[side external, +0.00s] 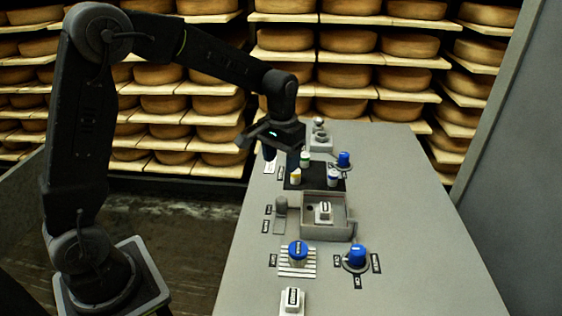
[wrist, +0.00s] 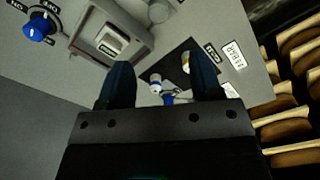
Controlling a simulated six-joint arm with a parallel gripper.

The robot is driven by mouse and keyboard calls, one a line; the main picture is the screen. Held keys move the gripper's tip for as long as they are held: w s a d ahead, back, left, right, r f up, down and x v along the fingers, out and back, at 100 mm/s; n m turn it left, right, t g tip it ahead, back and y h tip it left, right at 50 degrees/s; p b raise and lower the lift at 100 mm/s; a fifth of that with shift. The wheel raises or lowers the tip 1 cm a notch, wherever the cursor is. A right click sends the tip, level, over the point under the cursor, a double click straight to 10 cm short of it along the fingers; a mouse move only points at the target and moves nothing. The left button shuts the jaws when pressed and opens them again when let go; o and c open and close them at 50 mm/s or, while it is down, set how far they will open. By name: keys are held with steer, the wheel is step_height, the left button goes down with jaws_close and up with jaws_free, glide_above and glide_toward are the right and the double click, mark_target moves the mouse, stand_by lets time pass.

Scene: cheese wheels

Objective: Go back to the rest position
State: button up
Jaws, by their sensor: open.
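My gripper (side external: 258,145) hangs above the far left edge of the grey table (side external: 400,200) in the side view. In the wrist view my gripper (wrist: 162,85) shows two dark blue fingers spread apart with nothing held between them. The wrist view shows the same mat (wrist: 174,66) with small bottles seen between and behind the fingers.
A grey open box (side external: 348,228) holds a white labelled block (side external: 323,211). Shelves of cheese wheels (side external: 345,75) stand behind.

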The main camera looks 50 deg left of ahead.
steer(key=s+d+r+t, duration=0.1)
steer(key=s+r+t, duration=0.1)
steer(key=s, duration=0.5)
steer(key=s+d+r+m+t, duration=0.1)
steer(key=s+r, duration=0.3)
steer(key=s, duration=0.4)
steer(key=s+d+r+m+t, duration=0.1)
steer(key=s+r+t, duration=0.1)
steer(key=s, duration=0.5)
steer(key=shift+s+d+r+t, duration=0.15)
steer(key=shift+d+r+t, duration=0.2)
steer(key=shift+r, duration=0.35)
steer(key=shift+o, duration=0.2)
stand_by(0.6)
